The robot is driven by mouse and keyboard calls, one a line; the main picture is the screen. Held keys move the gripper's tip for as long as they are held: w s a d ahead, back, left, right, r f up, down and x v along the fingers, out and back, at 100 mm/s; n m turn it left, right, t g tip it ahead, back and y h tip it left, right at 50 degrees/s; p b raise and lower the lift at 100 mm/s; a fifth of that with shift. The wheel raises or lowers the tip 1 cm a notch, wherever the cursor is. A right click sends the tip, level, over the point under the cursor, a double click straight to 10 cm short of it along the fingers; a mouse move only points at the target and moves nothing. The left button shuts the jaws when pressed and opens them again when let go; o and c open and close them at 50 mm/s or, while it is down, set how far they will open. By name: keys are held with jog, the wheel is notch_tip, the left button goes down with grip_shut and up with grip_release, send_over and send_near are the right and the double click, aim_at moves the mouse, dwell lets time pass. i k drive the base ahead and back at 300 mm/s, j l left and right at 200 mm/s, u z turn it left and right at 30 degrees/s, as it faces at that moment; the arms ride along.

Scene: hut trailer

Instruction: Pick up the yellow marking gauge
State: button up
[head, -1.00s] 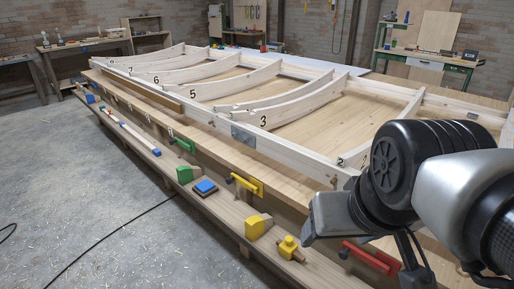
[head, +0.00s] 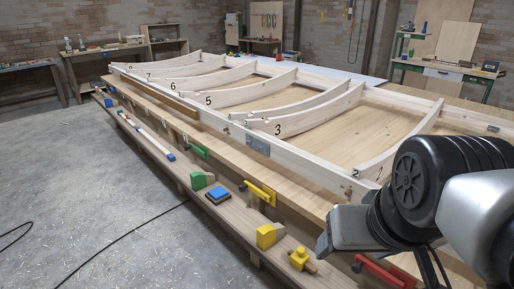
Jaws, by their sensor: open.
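The yellow marking gauge (head: 299,258), a small yellow block on a short wooden beam, rests near the right end of the low wooden ledge (head: 232,222) along the front of the long workbench. My gripper (head: 437,270) is at the lower right, to the right of the gauge and apart from it. It is open, and only thin dark parts of it show below my arm. My arm hides the rest, and its fingertips are not clear.
A yellow-and-wood block (head: 268,235) sits just left of the gauge, with a blue block (head: 218,195) and a green one (head: 200,181) farther along. A red clamp (head: 385,272) and a yellow clamp (head: 262,192) jut from the bench. The floor at left is clear except for a cable.

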aim_at(300, 259)
jog(key=i+j+z, duration=0.1)
jog(key=z, duration=1.4)
jog(key=j, duration=1)
jog(key=i+j, duration=0.15)
jog(key=j, duration=0.9)
